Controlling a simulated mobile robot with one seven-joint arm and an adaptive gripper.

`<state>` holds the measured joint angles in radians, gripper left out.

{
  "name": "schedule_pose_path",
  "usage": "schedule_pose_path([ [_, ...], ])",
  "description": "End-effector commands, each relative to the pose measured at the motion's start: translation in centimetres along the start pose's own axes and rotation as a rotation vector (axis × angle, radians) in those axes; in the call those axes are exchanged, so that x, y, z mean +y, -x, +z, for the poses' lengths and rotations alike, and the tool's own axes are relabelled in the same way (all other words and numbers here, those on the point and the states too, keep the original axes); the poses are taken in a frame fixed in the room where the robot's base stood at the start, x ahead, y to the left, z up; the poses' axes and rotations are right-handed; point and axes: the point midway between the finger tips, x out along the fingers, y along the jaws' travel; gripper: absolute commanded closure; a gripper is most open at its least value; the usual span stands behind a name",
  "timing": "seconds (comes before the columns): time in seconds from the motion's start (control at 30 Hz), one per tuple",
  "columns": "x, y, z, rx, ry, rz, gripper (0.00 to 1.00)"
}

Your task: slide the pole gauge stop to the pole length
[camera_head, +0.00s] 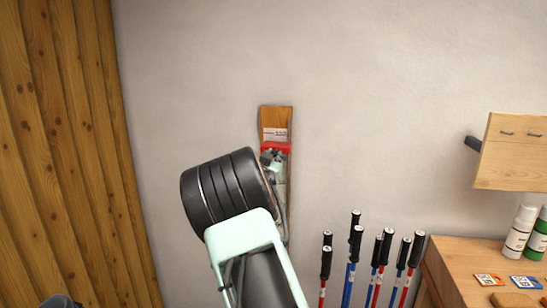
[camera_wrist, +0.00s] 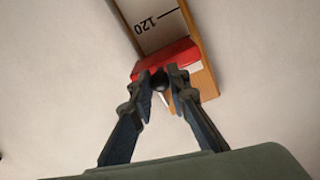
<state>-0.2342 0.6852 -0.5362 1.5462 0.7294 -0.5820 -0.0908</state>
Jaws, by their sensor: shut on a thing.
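The pole gauge (camera_head: 275,115) is a narrow wooden board upright on the wall, with a white scale strip (camera_wrist: 152,22). In the wrist view the strip shows a line marked 120. The red gauge stop (camera_wrist: 165,61) lies across the board, just beside the 120 mark; it also shows in the head view (camera_head: 275,147). My gripper (camera_wrist: 161,79) is shut on the dark round knob of the stop. In the head view my arm hides much of the lower board, and the gripper (camera_head: 268,160) shows only in part.
Several ski poles (camera_head: 353,250) with black grips stand to the right of the gauge. A wooden bench (camera_head: 455,262) at the lower right holds bottles (camera_head: 518,230) and small cards. Wood panelling (camera_head: 65,130) is at the left.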

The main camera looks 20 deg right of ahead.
Motion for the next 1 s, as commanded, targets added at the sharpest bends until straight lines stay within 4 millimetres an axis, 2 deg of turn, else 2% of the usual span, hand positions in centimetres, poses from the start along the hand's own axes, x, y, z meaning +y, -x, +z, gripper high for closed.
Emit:
schedule_pose_path([
  [0.27, 1.1, 0.0, 5.1, -0.007, 0.003, 0.003, 1.0],
  [0.8, 3.6, 0.1, 18.1, -0.009, 0.001, 0.002, 1.0],
  [1.0, 4.4, 0.1, 21.5, -0.006, 0.002, 0.003, 1.0],
])
